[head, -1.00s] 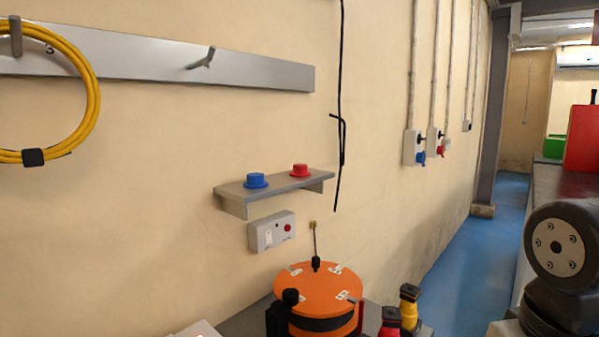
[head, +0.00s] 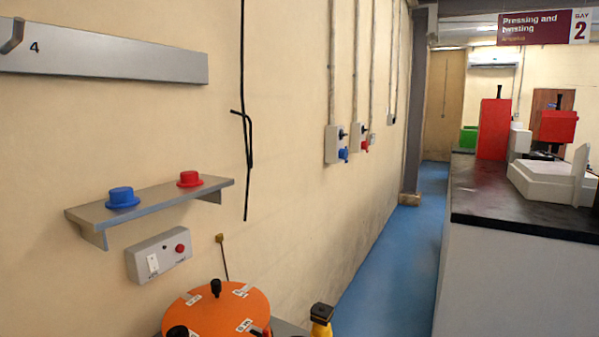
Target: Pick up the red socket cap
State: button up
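The red socket cap (head: 190,179) sits on the right part of a small grey wall shelf (head: 150,199), in the left half of the head view. It looks like a short cylinder with a wider rim at its base. A blue cap (head: 122,197) of similar shape sits to its left on the same shelf, apart from it. My gripper is not in view.
Below the shelf are a grey switch box (head: 158,256) and an orange round-topped machine (head: 217,309). A black cable (head: 245,120) hangs right of the shelf. A blue floor aisle (head: 390,245) runs between the wall and a dark-topped bench (head: 530,205).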

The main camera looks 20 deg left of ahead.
aim_at(188, 178)
jog(key=z, duration=0.95)
jog(key=i, duration=1.3)
jog(key=u, duration=3.1)
